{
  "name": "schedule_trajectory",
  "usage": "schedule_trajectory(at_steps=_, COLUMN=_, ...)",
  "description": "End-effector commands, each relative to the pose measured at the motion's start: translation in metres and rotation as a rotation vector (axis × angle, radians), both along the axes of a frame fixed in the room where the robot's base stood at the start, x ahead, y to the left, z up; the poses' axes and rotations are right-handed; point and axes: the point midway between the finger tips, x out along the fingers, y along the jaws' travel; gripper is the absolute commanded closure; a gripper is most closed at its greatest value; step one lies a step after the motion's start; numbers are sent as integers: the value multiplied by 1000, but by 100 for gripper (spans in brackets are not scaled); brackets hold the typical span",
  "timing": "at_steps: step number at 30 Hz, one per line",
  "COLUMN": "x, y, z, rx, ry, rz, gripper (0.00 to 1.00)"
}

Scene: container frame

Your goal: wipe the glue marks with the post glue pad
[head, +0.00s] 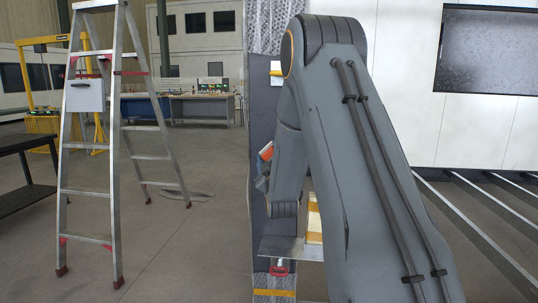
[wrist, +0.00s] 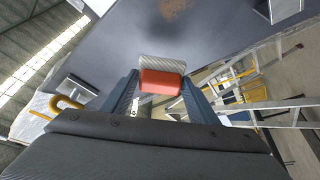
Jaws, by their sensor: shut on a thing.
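The post glue pad (wrist: 161,83) shows in the wrist view as a red-orange block with a light grey ribbed face at its far side. My gripper (wrist: 160,90) is shut on it, one dark finger on each side. In the head view, an orange edge of the pad (head: 266,151) shows at the dark post (head: 262,115), mostly hidden by my arm. A brownish, rough glue mark (wrist: 173,8) lies on the dark post face at the top edge of the wrist view, beyond the pad. I cannot tell whether the pad touches the post.
A grey shelf (head: 288,248) juts from the post low down, with a yellow and white item (head: 314,222) on it. A red clamp-like part (head: 279,269) is below. A stepladder (head: 113,150) stands at left. Metal rails (head: 480,205) run at right. The floor between ladder and post is clear.

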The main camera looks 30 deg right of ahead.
Motion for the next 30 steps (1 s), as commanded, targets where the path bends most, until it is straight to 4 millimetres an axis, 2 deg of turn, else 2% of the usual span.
schedule_trajectory(at_steps=7, x=-4, y=3, z=1, rx=0, ry=-1, rz=1, gripper=64)
schedule_trajectory(at_steps=16, x=-24, y=16, z=1, rx=0, ry=-2, rz=-1, gripper=64)
schedule_trajectory(at_steps=30, x=-25, y=16, z=0, rx=0, ry=-1, rz=-1, gripper=64)
